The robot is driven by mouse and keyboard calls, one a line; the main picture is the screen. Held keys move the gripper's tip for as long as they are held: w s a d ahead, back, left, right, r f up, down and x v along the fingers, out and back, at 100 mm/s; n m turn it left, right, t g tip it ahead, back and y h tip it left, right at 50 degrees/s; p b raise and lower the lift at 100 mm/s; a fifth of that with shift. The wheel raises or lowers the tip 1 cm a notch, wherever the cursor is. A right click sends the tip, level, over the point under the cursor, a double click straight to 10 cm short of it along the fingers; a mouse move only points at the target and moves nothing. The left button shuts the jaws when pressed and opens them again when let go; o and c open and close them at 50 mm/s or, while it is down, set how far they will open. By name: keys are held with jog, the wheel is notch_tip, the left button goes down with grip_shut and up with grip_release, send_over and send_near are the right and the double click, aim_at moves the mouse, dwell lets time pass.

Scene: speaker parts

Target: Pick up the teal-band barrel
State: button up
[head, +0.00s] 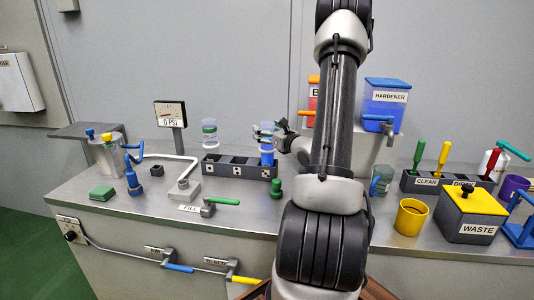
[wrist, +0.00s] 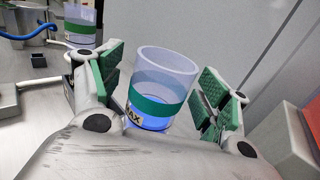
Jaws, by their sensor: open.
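A clear barrel with a teal band (wrist: 158,108) stands between the fingers of my gripper (wrist: 160,95) in the wrist view. It has blue at its lower part and a label reading MAX in part; my gripper's body hides its foot. The green-padded fingers are open, one on each side, with a visible gap at least on the right. In the head view this barrel (head: 267,157) stands in the dark slotted rack, partly covered by my gripper (head: 272,134). A second clear barrel with a green band (head: 209,133) stands behind the rack's left end; it also shows in the wrist view (wrist: 79,28).
The dark rack (head: 222,167) has other slots left of the barrel. A small green knob piece (head: 275,188) stands before it. A gauge (head: 171,114) and a pipe stand are left. The hardener tank (head: 386,103), yellow cup (head: 410,217) and waste box (head: 470,215) are right.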

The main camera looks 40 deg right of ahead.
jog(key=shift+w, duration=0.1)
jog(key=shift+c, duration=0.3)
grip_shut()
